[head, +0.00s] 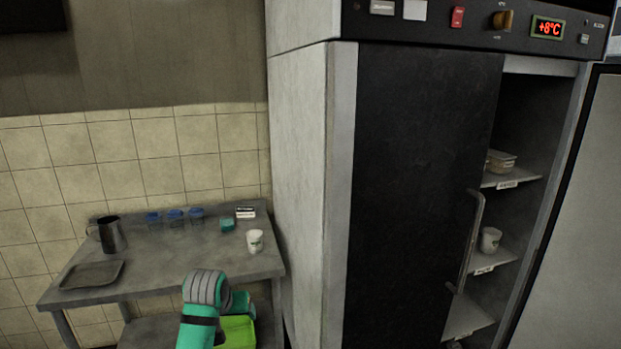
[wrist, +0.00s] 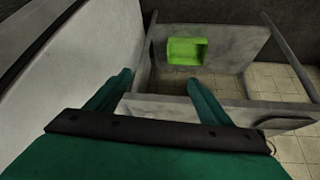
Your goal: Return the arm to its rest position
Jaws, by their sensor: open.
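My gripper (wrist: 160,78) has two teal fingers, spread apart with nothing between them in the wrist view. They lie in front of the steel table's edge, with the green bin (wrist: 186,51) beyond. In the head view my teal and grey arm (head: 203,302) is low in front of the steel table (head: 165,267). The fingers cannot be made out there. The bin also shows in the head view (head: 237,333), partly hidden behind my arm.
The tall cabinet (head: 297,130) stands close on the right, its dark door (head: 415,180) partly open onto shelves. On the table are a metal jug (head: 112,235), dark tray (head: 92,274), blue-lidded cups (head: 175,217), teal container (head: 227,224) and white tub (head: 255,241).

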